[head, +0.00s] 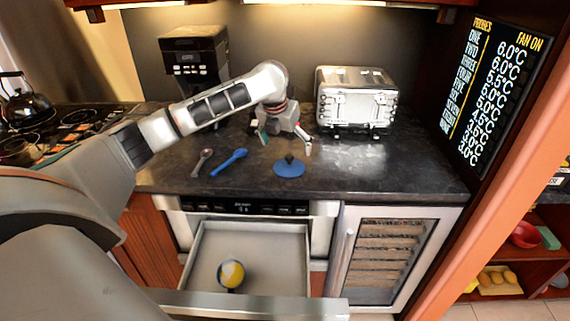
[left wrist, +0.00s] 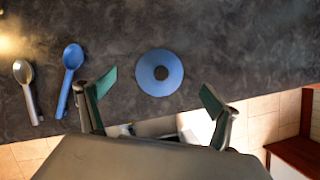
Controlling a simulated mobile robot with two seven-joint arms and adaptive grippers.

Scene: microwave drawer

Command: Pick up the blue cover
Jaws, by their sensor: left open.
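The blue cover (head: 288,170) is a round disc with a dark knob, lying flat on the dark countertop near its front edge. In the left wrist view the blue cover (left wrist: 147,80) shows from above, just beyond and between the fingertips. My left gripper (head: 285,141) is open and empty, above and slightly behind the cover in the head view. Its green-padded fingers (left wrist: 157,91) are spread wide in the left wrist view, apart from the cover. My right gripper is not in view.
A blue spoon (head: 229,162) and a grey spoon (head: 202,162) lie left of the cover. A toaster (head: 356,98) and a coffee maker (head: 194,58) stand at the back. Below, an open drawer (head: 207,255) holds a yellow and white ball (head: 231,273). The counter right of the cover is clear.

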